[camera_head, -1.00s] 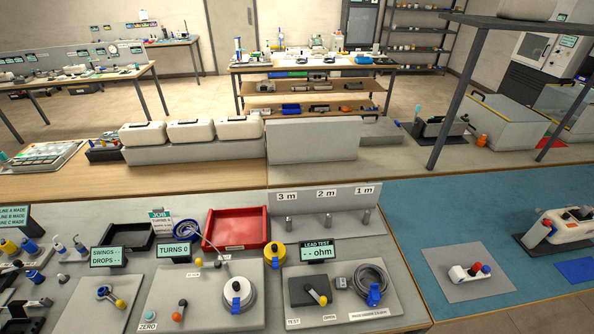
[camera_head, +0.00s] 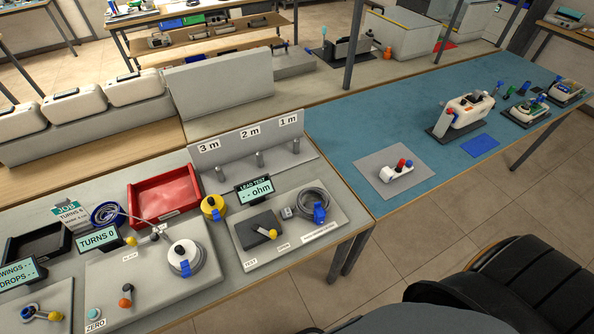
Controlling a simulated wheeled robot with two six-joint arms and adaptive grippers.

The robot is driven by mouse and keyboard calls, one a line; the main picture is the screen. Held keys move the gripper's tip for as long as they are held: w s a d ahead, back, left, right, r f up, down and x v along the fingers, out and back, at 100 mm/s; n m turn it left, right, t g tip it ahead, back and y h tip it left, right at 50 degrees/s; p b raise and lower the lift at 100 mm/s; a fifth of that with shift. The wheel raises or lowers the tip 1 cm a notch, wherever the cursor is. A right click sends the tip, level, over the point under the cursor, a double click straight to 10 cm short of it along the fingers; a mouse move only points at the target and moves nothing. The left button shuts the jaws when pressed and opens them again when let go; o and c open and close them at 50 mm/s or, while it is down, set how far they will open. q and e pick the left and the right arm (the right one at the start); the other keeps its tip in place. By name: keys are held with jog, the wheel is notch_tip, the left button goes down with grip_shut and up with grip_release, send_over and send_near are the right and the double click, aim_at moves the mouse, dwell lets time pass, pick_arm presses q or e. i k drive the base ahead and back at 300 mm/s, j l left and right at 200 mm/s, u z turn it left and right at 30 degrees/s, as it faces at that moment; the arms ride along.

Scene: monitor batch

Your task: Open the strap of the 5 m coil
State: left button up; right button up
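A grey coil (camera_head: 314,203) with a blue clip-like piece (camera_head: 319,213) on its front lies on the lead test board (camera_head: 300,238). A blue coil (camera_head: 107,214) lies left of the red tray, with a pale lead running from it toward the turns board. I see no readable 5 m mark, so I cannot tell which coil is the 5 m one. Whether the blue piece is open or closed is too small to tell. Neither of my grippers is in view.
Pegs (camera_head: 260,159) stand under 3 m, 2 m and 1 m labels. A red tray (camera_head: 165,222), a yellow spool (camera_head: 213,207) and a white winder drum (camera_head: 184,257) stand left of the lead test board. The blue mat (camera_head: 350,135) is partly bare. Dark rounded shapes (camera_head: 500,285) fill the lower right.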

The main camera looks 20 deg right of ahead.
aim_at(317, 207)
jog(key=z, duration=0.85)
